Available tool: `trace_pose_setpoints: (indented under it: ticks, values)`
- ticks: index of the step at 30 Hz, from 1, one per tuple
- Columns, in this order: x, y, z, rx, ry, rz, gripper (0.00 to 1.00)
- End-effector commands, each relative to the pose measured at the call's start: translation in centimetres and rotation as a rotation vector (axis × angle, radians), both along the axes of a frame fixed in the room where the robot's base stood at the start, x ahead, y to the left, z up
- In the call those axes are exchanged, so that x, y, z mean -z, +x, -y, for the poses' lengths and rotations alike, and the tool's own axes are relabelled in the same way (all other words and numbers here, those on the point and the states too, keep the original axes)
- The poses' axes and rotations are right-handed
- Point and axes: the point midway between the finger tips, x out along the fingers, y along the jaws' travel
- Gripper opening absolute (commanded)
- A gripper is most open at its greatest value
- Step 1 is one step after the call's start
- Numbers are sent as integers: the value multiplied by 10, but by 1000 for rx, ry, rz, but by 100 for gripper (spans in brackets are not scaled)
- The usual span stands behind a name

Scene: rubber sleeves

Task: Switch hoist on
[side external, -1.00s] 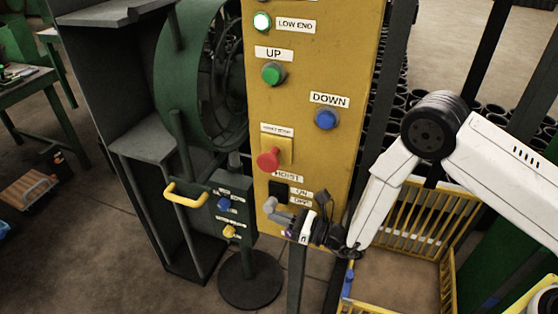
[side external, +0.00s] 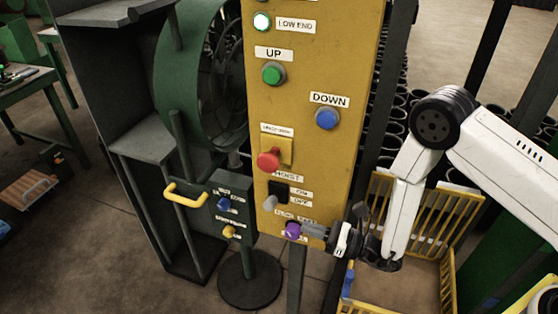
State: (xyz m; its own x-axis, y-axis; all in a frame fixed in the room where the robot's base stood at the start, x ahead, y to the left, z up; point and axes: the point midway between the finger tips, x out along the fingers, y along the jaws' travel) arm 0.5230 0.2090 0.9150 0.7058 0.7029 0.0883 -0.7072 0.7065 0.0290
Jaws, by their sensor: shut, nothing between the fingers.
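The hoist switch is a black plate (side external: 280,189) low on the yellow panel, under the HOIST label, with ON and OFF labels to its right. Its grey lever (side external: 270,202) slants down and left from the plate, its end at about the height of the OFF label. My gripper (side external: 304,230) is shut and empty. It points left, below and right of the lever and apart from it in the picture. The fingers lie close to a purple knob (side external: 292,230) under the switch; I cannot tell whether they touch it.
Above the switch are a red stop button (side external: 268,159), a blue DOWN button (side external: 327,118), a green UP button (side external: 273,74) and a lit lamp (side external: 262,22). A yellow cage (side external: 450,220) is at right.

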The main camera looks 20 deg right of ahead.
Motion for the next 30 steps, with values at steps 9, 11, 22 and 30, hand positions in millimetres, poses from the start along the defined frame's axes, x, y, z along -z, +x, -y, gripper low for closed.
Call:
trace_pose_setpoints:
  ticks: [9, 11, 22, 30]
  values:
    - [5, -41, 40, 5, 0, -4, 0]
    - [6, -49, 47, 5, 1, -5, 0]
    - [10, -80, 77, 2, -1, -2, 0]
    - [10, -87, 82, 0, 1, -1, 0]
